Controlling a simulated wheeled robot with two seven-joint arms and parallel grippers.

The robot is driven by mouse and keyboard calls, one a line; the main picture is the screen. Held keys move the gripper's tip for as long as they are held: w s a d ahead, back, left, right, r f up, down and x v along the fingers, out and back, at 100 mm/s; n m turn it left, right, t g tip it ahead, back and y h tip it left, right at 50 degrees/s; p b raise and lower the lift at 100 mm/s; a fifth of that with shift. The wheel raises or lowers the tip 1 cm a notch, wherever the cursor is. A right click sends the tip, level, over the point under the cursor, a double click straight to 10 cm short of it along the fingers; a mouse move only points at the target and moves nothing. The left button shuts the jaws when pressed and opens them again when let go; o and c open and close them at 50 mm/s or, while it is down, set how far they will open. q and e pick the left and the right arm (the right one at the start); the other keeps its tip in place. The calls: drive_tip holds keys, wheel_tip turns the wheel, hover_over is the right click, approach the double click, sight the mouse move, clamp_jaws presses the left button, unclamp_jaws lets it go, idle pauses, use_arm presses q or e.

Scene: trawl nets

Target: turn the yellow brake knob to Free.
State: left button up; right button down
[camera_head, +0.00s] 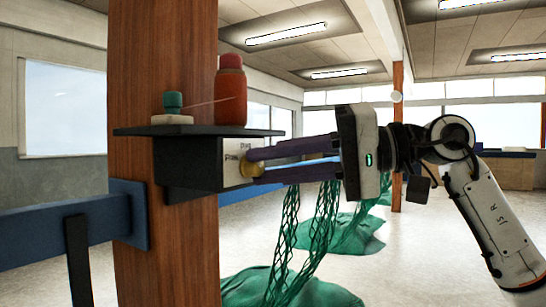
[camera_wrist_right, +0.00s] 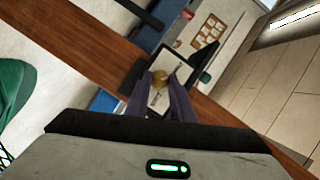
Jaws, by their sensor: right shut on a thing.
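The yellow brake knob (camera_head: 250,168) sits on the pale labelled face (camera_head: 236,162) of a dark box (camera_head: 188,176) fixed to a wooden post. My right gripper (camera_head: 258,164) reaches in from the right, its dark fingers shut on the knob. In the right wrist view the knob (camera_wrist_right: 160,77) shows between the fingertips (camera_wrist_right: 160,86), in front of the pale label plate. The lettering is too small to read surely, so I cannot tell which mark the knob points to. My left gripper is out of view.
A dark shelf (camera_head: 150,131) above the box carries a red-orange bottle (camera_head: 230,97) and a green-topped item (camera_head: 173,104). The wooden post (camera_head: 160,260) stands behind. A blue rail (camera_head: 60,232) runs left. Green nets (camera_head: 325,235) hang and lie below my right arm.

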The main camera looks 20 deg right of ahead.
drive_tip(key=shift+r+n, duration=0.15)
drive_tip(key=shift+n, duration=0.35)
drive_tip(key=shift+h, duration=0.3)
drive_tip(key=c, duration=1.5)
unclamp_jaws()
drive_tip(key=shift+c, duration=0.2)
drive_tip(key=v, duration=1)
drive_tip(key=shift+s+d, duration=0.1)
